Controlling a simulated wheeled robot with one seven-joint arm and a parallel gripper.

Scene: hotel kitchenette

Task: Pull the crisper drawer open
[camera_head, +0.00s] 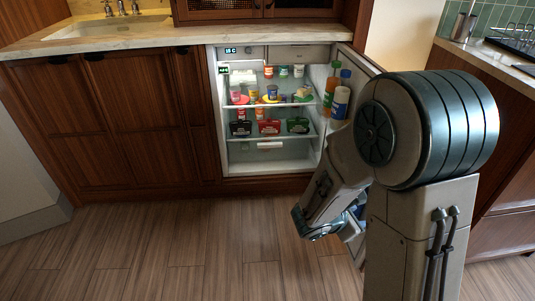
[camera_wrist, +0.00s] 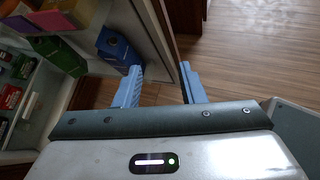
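The small fridge (camera_head: 218,120) stands open under the counter. The crisper drawer (camera_head: 270,156) is at its bottom, below the lowest shelf, with a pale handle or label strip on its front; it looks pushed in. My gripper is low in front of the fridge's right side in the head view, and its fingertips are hard to make out there. In the wrist view my gripper (camera_wrist: 160,84) is open, its two blue-grey fingers wide apart. The fridge door's edge (camera_wrist: 165,35) shows between and beyond the fingers; I cannot tell whether they touch it. The drawer is not clear in the wrist view.
The open fridge door (camera_head: 355,62) swings out at right, with bottles (camera_head: 340,98) on its racks, close to my arm. Several jars and cartons fill the shelves (camera_head: 268,127) above the drawer. The wooden floor (camera_head: 190,240) in front is clear.

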